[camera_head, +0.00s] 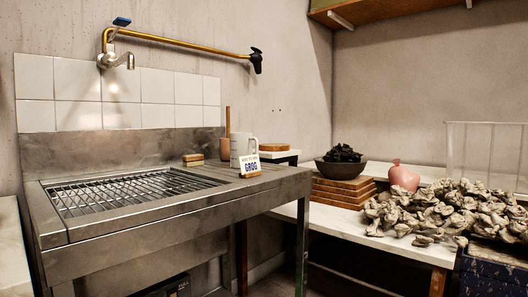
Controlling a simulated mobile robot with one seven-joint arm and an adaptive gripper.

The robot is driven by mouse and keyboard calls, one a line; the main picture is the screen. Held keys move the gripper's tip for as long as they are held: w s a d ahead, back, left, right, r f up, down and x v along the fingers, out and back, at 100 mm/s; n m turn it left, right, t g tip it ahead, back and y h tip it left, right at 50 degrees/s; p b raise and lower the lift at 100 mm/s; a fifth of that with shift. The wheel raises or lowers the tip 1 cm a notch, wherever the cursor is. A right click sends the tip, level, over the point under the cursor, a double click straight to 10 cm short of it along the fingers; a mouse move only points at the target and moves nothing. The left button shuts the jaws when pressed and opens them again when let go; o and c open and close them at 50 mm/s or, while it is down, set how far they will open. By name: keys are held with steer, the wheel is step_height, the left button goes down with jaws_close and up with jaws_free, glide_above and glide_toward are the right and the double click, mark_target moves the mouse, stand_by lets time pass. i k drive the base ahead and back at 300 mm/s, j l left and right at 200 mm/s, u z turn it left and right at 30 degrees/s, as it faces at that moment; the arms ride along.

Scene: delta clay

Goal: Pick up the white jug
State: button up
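The white jug (237,146) stands upright at the right end of the steel sink counter. Its handle is on its right side. A small white card with blue lettering (250,162) stands in front of it and hides its lower right part. My gripper is not in view.
The steel counter (225,184) has a grated basin (130,190) at its left. A wooden stick-like object (227,130) and a brownish cup (224,149) stand close by the jug's left. Small blocks (193,159) lie further left. A lower table at right holds a dark bowl (340,167) and piled shells (440,212).

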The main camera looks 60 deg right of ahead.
mark_target(241, 144)
steer(key=z, duration=1.6)
steer(key=k+j+z, duration=0.1)
steer(key=j+z, duration=0.15)
steer(key=j, duration=0.2)
steer(key=k+j+z, duration=0.2)
steer(key=j, duration=0.25)
steer(key=i+l+z, duration=0.15)
steer(key=i, duration=0.2)
steer(key=i+l+z, duration=0.15)
steer(key=i, duration=0.25)
steer(key=i+l+z, duration=0.15)
steer(key=i, duration=0.25)
steer(key=i+j+z, duration=0.15)
steer(key=i, duration=0.25)
steer(key=i+j+z, duration=0.15)
steer(key=i+j, duration=0.25)
